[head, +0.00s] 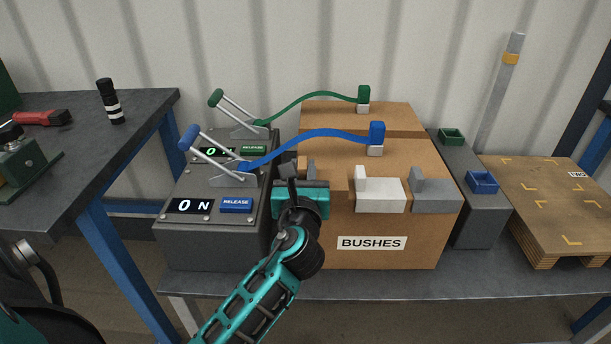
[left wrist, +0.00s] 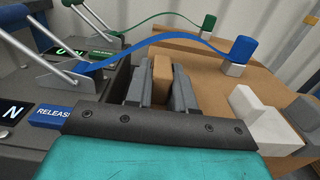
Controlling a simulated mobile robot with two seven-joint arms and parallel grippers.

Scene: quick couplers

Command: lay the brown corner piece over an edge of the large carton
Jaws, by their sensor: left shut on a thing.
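The large carton (head: 350,225), labelled BUSHES, stands on the bench in the middle of the head view; its top also shows in the left wrist view (left wrist: 205,78). My left gripper (head: 300,172) is at the carton's left front corner, at about the height of its top. It is shut on the brown corner piece (left wrist: 162,80), which stands between the grey fingers in the left wrist view. In the head view only a small part of the piece (head: 302,162) shows behind the gripper. I cannot tell whether the piece touches the carton.
A white corner piece (head: 381,194) and a grey one (head: 433,195) sit on the carton's front edge. A blue strap (head: 310,136) and a green strap (head: 315,97) run from levers on the grey console (head: 210,250). A pallet (head: 550,205) stands right.

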